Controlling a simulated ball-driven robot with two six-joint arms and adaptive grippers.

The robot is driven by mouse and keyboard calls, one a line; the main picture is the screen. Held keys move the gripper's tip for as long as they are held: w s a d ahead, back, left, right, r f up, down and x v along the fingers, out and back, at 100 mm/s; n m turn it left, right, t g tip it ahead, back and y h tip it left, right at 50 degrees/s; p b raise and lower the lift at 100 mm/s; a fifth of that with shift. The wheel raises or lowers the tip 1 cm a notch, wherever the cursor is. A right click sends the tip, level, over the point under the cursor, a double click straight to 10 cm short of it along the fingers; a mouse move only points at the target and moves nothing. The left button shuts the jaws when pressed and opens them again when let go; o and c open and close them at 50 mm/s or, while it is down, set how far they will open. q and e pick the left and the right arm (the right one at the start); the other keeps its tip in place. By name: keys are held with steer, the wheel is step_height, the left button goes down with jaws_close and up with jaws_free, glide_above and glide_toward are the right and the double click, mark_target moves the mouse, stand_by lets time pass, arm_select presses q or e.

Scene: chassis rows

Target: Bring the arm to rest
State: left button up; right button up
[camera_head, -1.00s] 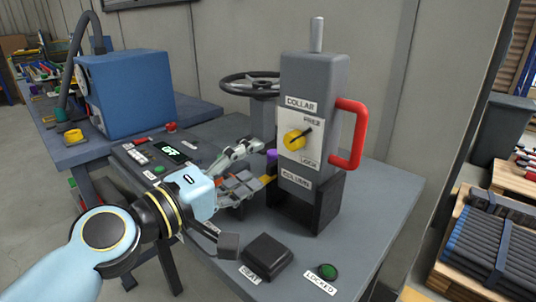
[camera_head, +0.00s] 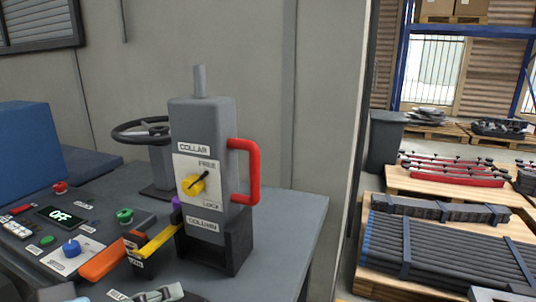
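The yellow knob (camera_head: 193,187) on the column sits between the FREE and LOCK labels. My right gripper is not in view.
A black handwheel (camera_head: 142,130) stands behind the column. Orange (camera_head: 103,262) and yellow (camera_head: 160,241) levers stand before it. A panel at left has an OFF display (camera_head: 61,216) and a blue knob (camera_head: 71,248). Pallets of dark bars (camera_head: 440,250) lie at right.

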arm_select(q)
steer(key=s+a+f+m+g+y, duration=0.25)
steer(key=s+a+g+y, duration=0.2)
steer(key=s, duration=0.25)
steer(key=s+a+f+m+g+y, duration=0.2)
steer(key=s+a+f+g+y, duration=0.1)
steer(key=s+a, duration=0.35)
steer(key=s+a+f, duration=0.1)
steer(key=s+f, duration=0.1)
steer(key=f, duration=1.2)
steer(key=s+a+f, duration=0.1)
steer(key=a+f, duration=0.1)
steer(key=f, duration=1.1)
steer(key=s+f+g+b, duration=0.1)
steer(key=s+f+g, duration=0.1)
steer(key=s+f, duration=1.4)
steer(key=shift+s+a+f+n, duration=0.3)
steer(key=shift+s+n, duration=0.15)
steer(key=shift+s, duration=0.65)
